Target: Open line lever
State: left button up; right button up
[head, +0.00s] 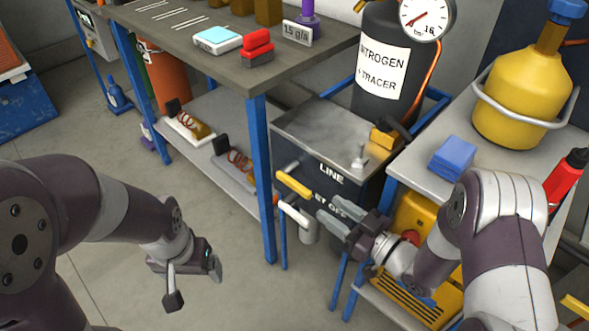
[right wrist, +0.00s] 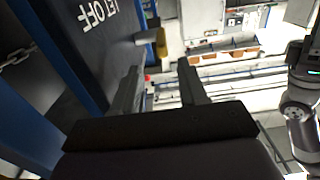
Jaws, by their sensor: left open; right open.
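The dark box labelled LINE (head: 331,150) stands between the workbench and the right-hand bench. A yellow lever handle (head: 295,186) sticks out at its front left, roughly level, on a grey stem. In the right wrist view the yellow handle (right wrist: 161,42) shows ahead, beyond the left finger. My right gripper (head: 328,212) is open and empty, just right of and below the handle, apart from it. Its two fingers (right wrist: 160,72) also show in the right wrist view with nothing between them. My left gripper (head: 193,285) is open and empty, low over the floor on the left.
A pale handle and grey cylinder (head: 308,226) hang just below the lever. A blue bench leg (head: 262,180) stands close left of it. A black nitrogen tracer cylinder (head: 383,85) stands behind the box. The right-hand bench holds a yellow bottle (head: 515,100) and blue block (head: 453,157).

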aim_at(298, 188)
jog(key=b+x, duration=0.2)
jog(key=x, duration=0.8)
jog(key=shift+w+a+f+b, duration=0.1)
jog(key=shift+a+b, duration=0.25)
jog(key=shift+b, duration=0.05)
jog(key=shift+w+a, duration=0.3)
jog(key=shift+w, duration=0.05)
grip_shut()
